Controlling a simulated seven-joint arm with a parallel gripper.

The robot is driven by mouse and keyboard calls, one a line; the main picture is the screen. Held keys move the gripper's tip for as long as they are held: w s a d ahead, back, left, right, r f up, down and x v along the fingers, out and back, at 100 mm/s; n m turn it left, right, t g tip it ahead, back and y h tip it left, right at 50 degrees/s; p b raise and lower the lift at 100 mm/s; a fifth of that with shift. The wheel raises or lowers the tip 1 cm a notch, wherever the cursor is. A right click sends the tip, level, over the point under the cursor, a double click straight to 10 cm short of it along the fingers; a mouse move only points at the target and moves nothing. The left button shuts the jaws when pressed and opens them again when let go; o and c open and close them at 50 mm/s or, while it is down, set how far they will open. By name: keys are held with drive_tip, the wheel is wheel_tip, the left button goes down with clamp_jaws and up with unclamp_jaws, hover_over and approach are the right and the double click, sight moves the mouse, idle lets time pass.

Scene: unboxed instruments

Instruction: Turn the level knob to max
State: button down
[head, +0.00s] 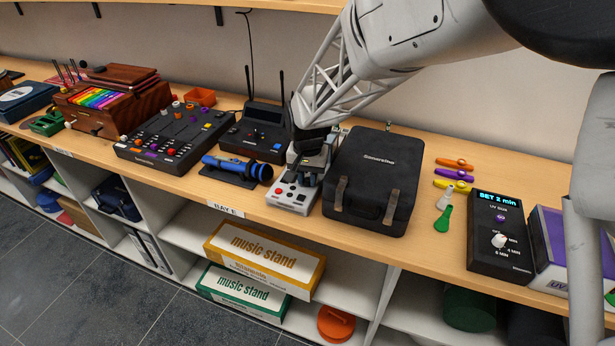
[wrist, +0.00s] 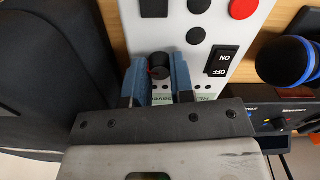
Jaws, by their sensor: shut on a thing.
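A white control box (head: 291,197) stands on the bench with red and black buttons on its near end. In the wrist view the white panel (wrist: 209,64) carries a black ON/OFF rocker switch (wrist: 221,61) and a small black knob (wrist: 160,64) with a red mark on its left side. My gripper (head: 312,172) reaches down over the box. In the wrist view its two blue-grey fingers (wrist: 158,76) are shut on the knob, one on each side. The arm and gripper hide the knob in the head view. The lettering near the knob is partly covered and hard to read.
A black case (head: 372,180) stands close on the right of the box. A blue cylindrical device (head: 236,169) lies close on its left, with a black unit with antennas (head: 256,133) behind. The bench's front edge is near.

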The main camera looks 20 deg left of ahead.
sight(308, 179)
drive_tip(key=m, duration=0.5)
drive_tip(key=shift+m, duration=0.4)
drive_tip(key=c, duration=1)
unclamp_jaws()
drive_tip(key=shift+r, duration=0.1)
drive_tip(key=shift+r, duration=3.75)
